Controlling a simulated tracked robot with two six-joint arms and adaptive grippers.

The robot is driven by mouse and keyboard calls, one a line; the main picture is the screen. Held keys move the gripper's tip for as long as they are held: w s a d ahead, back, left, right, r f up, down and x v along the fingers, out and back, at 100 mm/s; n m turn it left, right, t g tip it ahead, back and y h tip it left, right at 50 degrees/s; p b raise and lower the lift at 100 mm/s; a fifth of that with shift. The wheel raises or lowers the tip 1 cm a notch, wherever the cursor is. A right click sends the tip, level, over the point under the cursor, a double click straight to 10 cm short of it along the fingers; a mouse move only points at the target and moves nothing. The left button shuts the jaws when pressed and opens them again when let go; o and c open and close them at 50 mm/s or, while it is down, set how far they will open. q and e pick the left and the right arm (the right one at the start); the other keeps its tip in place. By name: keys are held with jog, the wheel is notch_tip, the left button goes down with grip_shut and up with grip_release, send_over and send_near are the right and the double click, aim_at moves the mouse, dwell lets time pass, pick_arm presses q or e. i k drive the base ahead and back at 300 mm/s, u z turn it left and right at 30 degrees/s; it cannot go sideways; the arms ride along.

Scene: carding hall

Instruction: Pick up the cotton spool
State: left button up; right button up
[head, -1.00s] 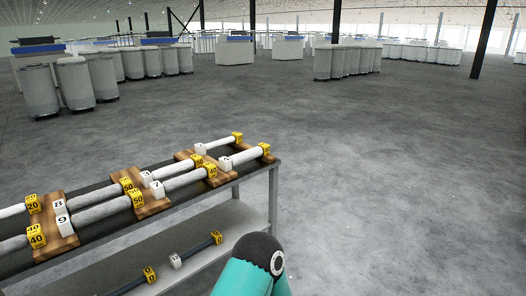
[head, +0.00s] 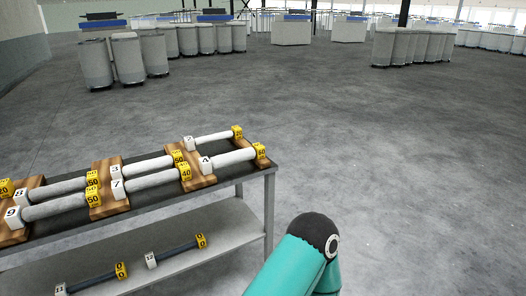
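Several cotton spools lie in pairs across wooden holders (head: 107,173) on the dark top of a rack (head: 236,166). Each has a white numbered block at one end and a yellow numbered block at the other. Spool 4 (head: 233,157) and a thinner white spool (head: 213,137) lie at the right end. Spool 3 (head: 147,166) and spool 7 (head: 152,180) lie left of them. Spool 8 (head: 58,188) and spool 9 (head: 55,208) are at the far left, greyer. One of my arms shows at the bottom, right of the rack, touching nothing visible. Neither gripper is in view.
Two dark bars, 11 (head: 93,282) and 12 (head: 176,250), lie on the rack's lower shelf (head: 215,235). Grey cans (head: 140,55) and machines stand far back. Open grey floor lies right of and behind the rack. A wall is at left.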

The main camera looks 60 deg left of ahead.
aim_at(258, 150)
jog(key=z, duration=0.1)
jog(key=i, duration=1.5)
jog(key=u, duration=1.65)
jog(key=i, duration=0.15)
jog(key=u, duration=1.8)
jog(key=k, duration=0.4)
jog(key=u, duration=0.4)
jog(key=i, duration=1.45)
jog(key=z, duration=0.35)
